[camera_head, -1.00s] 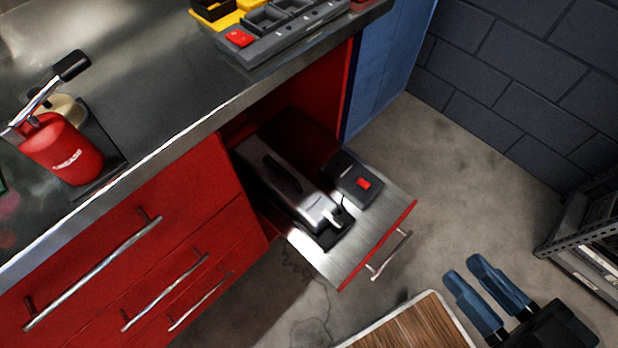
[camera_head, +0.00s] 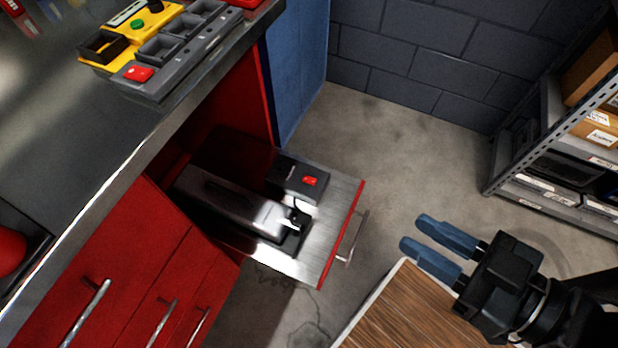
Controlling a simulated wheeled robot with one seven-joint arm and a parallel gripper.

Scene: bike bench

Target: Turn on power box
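A small dark power box (camera_head: 297,179) with a red switch (camera_head: 310,181) on top sits on a pulled-out metal shelf (camera_head: 327,217) under the workbench. I cannot tell the switch's position. A silver and black machine (camera_head: 240,208) lies right beside the box on the same shelf. My gripper (camera_head: 422,236) has two blue fingers, spread apart and empty. It is over the floor to the right of the shelf, apart from the box and pointing left toward it.
The workbench (camera_head: 92,143) with red drawers is at left, carrying a grey tray (camera_head: 165,70) with a red button and a yellow box (camera_head: 100,47). A wooden top (camera_head: 400,315) lies below my gripper. A metal rack (camera_head: 550,130) stands at right. Floor between is clear.

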